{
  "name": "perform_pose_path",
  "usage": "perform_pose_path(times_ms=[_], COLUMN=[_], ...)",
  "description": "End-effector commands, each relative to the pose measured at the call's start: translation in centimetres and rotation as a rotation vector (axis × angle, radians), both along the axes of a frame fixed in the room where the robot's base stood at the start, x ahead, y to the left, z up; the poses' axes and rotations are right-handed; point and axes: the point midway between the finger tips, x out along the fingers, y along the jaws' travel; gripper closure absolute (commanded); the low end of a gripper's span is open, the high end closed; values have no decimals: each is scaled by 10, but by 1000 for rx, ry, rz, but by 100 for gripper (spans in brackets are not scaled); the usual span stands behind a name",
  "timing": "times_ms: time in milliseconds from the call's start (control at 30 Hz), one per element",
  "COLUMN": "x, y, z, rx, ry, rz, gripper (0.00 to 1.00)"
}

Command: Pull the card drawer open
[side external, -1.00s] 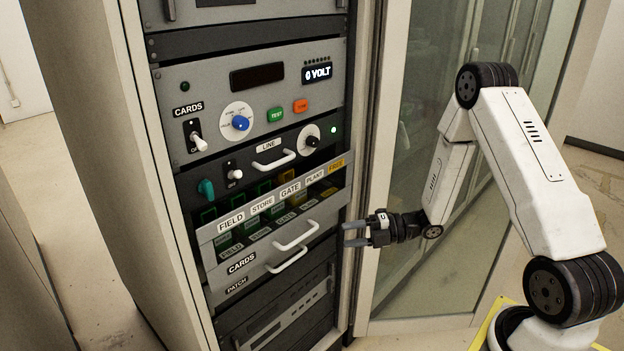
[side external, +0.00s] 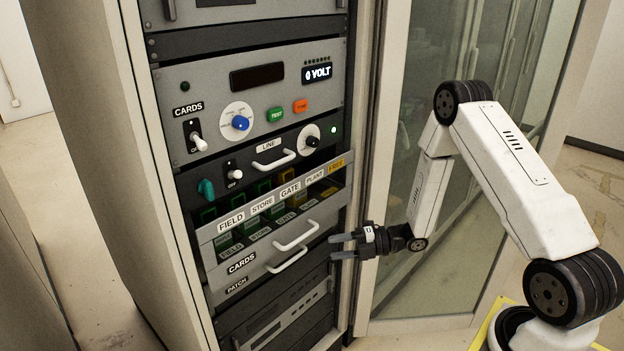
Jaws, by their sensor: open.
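The card drawer (side external: 243,252) is a grey front with a "CARDS" label and a pale bar handle (side external: 297,236), in the lower middle of the rack. Coloured cards show in the dark gap above its front, by a row of labels reading FIELD, STORE, GATE, PLANT and FREE. I cannot tell how far out the drawer stands. My gripper (side external: 332,247) is open and empty, pointing left at about the handle's height. Its fingertips are to the right of the handle and apart from it.
A second bar handle (side external: 287,261) sits just below, by the "PATCH" label (side external: 237,285). A LINE panel (side external: 268,145) with its own handle is above. A glass cabinet door (side external: 440,270) stands open to the right, behind my gripper.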

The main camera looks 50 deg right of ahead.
Motion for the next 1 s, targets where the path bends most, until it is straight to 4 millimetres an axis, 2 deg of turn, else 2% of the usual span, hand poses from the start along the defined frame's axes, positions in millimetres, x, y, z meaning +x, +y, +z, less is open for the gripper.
perform_pose_path(times_ms=[400,800,833,900,1000], x=[30,34,34,34,34], y=[31,35,35,35,35], z=[-6,-7,-7,-7,-7], rx=[0,0,0,0,0], ry=[0,0,0,0,0], rz=[1,-1,-1,-1,-1], gripper=[47,47,51,73,100])
